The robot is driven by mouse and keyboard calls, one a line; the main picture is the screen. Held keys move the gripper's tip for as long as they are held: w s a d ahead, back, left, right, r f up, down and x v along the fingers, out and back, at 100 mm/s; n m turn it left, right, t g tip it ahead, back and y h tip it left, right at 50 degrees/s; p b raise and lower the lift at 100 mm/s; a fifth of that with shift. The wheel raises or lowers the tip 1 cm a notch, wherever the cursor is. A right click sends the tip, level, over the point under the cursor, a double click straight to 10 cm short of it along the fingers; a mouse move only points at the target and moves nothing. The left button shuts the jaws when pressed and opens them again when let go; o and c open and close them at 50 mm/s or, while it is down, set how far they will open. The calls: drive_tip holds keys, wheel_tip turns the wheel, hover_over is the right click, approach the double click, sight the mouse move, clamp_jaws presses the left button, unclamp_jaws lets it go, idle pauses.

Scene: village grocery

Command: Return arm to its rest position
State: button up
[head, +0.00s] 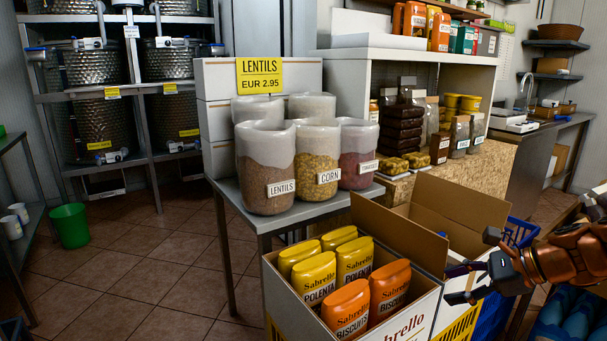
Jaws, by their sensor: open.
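My gripper (452,283) is at the right, at the end of my dark and orange-brown arm. Its fingers point left and are apart, with nothing seen between them. It is beside the right side of an open cardboard box (405,322) marked Sabrello. The box holds several yellow polenta packs (314,278) and orange biscuits packs (346,308). I cannot tell whether the fingertips touch the box.
A second open box (450,215) stands behind. A metal table (262,221) carries bins of lentils (265,172) and corn (317,157). A blue crate (520,232) is near my arm. A green bucket (70,226) stands left; tiled floor (165,275) is clear between.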

drive_tip(key=s+a+r+n+g+h+p, duration=0.1)
drive_tip(key=s+a+r+n+g+p, duration=0.25)
drive_tip(key=s+a+n+p, duration=0.35)
drive_tip(key=s+a+r+n+g+h+p, duration=0.2)
drive_tip(key=s+a+r+n+p, duration=0.1)
drive_tip(key=s+a+r+p, duration=0.4)
drive_tip(key=s+r+n+g+h+p, duration=0.1)
drive_tip(key=s+r+n+h+p, duration=0.1)
drive_tip(key=s+n+p, duration=0.3)
drive_tip(key=s+r+n+g+h+p, duration=0.1)
drive_tip(key=s+r+n+h+p, duration=0.2)
drive_tip(key=s, duration=0.6)
drive_tip(key=shift+s+r+n+p, duration=0.35)
drive_tip(key=shift+n+p, duration=0.7)
drive_tip(key=shift+n, duration=0.55)
drive_tip(key=shift+a+g, duration=0.1)
drive_tip(key=shift+g, duration=0.15)
